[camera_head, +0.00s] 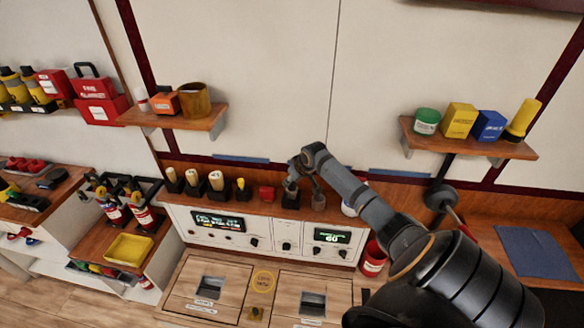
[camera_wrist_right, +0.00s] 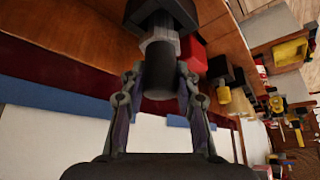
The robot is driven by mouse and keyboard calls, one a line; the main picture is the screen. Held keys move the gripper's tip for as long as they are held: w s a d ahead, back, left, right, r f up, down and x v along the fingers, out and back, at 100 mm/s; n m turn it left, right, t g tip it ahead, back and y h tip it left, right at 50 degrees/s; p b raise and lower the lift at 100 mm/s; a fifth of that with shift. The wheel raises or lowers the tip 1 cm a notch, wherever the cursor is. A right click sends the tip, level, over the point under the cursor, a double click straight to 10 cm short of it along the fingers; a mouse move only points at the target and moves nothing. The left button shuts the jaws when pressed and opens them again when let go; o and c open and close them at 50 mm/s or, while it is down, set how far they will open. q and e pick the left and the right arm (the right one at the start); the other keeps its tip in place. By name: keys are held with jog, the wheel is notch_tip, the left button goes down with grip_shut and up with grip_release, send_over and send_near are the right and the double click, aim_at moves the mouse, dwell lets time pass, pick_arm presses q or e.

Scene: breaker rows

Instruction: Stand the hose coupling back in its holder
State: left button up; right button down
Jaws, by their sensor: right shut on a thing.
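The hose coupling (camera_wrist_right: 160,68) is a dark grey cylinder with a paler faceted collar. In the right wrist view it is between the two fingers of my right gripper (camera_wrist_right: 158,88), which is shut on it. Its far end is at the black holder (camera_wrist_right: 133,12), at the top of that view; how deep it sits there is hidden. In the head view my right gripper (camera_head: 292,182) is over the same small black holder (camera_head: 290,201) on the wooden ledge, and the coupling is mostly hidden there. My left gripper is not in view.
A red block (camera_head: 267,193) stands just left of the holder, and several black holders with pale-topped things stand further left. A grey-brown cylinder (camera_head: 318,201) stands close on the right. The control panel (camera_head: 262,238) is below the ledge.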

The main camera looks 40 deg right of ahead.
jog(key=shift+f+b, duration=0.7)
jog(key=shift+f, duration=0.65)
jog(key=c, duration=0.9)
grip_release()
jog(key=shift+v, duration=6.05)
jog(key=shift+a, duration=0.1)
